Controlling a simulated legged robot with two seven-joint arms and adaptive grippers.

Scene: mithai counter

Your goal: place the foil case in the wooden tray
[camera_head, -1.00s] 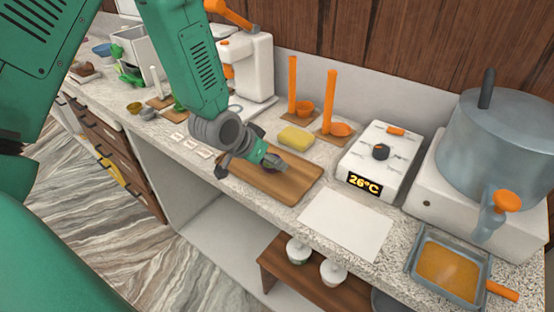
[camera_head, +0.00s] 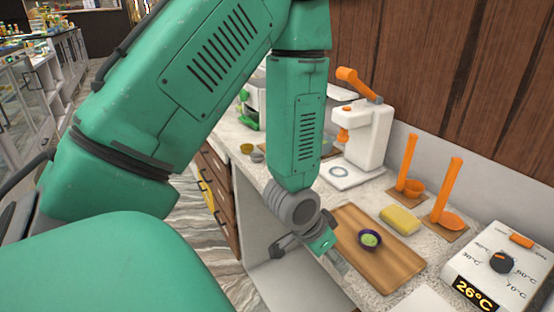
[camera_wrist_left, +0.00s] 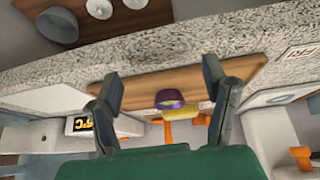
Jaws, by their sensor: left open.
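The foil case (camera_head: 370,241) is a small purple cup with a green filling. It sits upright on the flat wooden tray (camera_head: 401,267) on the counter, near the tray's middle. In the wrist view the case (camera_wrist_left: 169,98) shows between the fingers but apart from them, with the tray (camera_wrist_left: 190,78) behind. My left gripper (camera_head: 311,256) is open and empty, beside the tray's front-left edge in the head view. It also shows open in the left wrist view (camera_wrist_left: 162,76). My right gripper is not in view.
A yellow sponge (camera_head: 400,220) lies behind the tray, with orange ladles (camera_head: 447,218) on small boards. A white heater box (camera_head: 500,275) stands to the right. A white press machine (camera_head: 365,135) stands farther back left. White cups (camera_wrist_left: 99,8) sit on a lower wooden shelf.

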